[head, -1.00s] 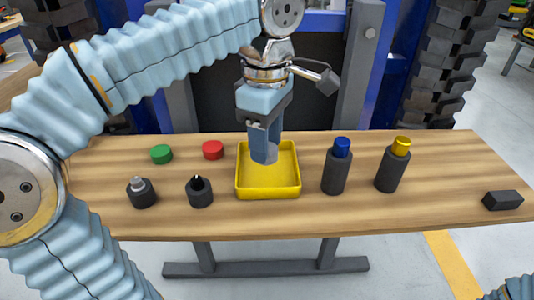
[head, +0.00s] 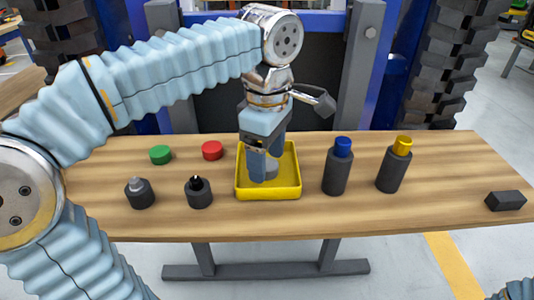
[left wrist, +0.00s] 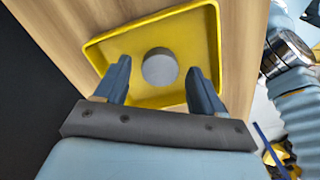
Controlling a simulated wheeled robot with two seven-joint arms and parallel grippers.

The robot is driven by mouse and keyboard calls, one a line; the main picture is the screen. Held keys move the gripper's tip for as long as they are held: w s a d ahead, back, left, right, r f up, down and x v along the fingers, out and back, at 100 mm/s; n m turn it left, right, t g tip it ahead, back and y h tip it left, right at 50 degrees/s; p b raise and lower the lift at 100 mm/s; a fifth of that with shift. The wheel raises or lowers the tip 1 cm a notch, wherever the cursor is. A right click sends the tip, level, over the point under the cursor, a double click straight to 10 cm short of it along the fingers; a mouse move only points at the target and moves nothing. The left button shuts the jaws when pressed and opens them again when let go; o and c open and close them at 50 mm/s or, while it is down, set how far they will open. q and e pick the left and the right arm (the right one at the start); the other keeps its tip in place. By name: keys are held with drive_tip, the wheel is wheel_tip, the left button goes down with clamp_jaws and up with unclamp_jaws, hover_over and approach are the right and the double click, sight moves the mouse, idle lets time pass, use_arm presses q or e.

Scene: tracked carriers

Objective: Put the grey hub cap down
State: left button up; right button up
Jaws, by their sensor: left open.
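The grey hub cap (left wrist: 159,67) is a plain round disc. In the left wrist view it lies on the floor of the yellow tray (left wrist: 143,22), between my open fingers with a gap on each side. In the head view my left gripper (head: 264,178) reaches down into the yellow tray (head: 268,194), and its fingers largely hide the cap. In the left wrist view the gripper (left wrist: 160,66) is open and holds nothing. My right gripper is out of view.
Left of the tray are a green cap (head: 160,154), a red cap (head: 212,150) and two short dark holders (head: 140,195) (head: 199,194). Right of it are a blue-topped bottle (head: 338,172), a yellow-topped bottle (head: 393,170) and a dark block (head: 505,201). The wooden front edge is clear.

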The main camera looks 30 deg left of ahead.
sight(268, 164)
use_arm(q)
drive_tip(key=shift+r, duration=0.35)
wheel_tip(268, 164, up, 12)
drive_tip(key=p, duration=0.2)
drive_tip(key=shift+f+p, duration=0.2)
drive_tip(key=shift+p, duration=0.2)
idle(0.9)
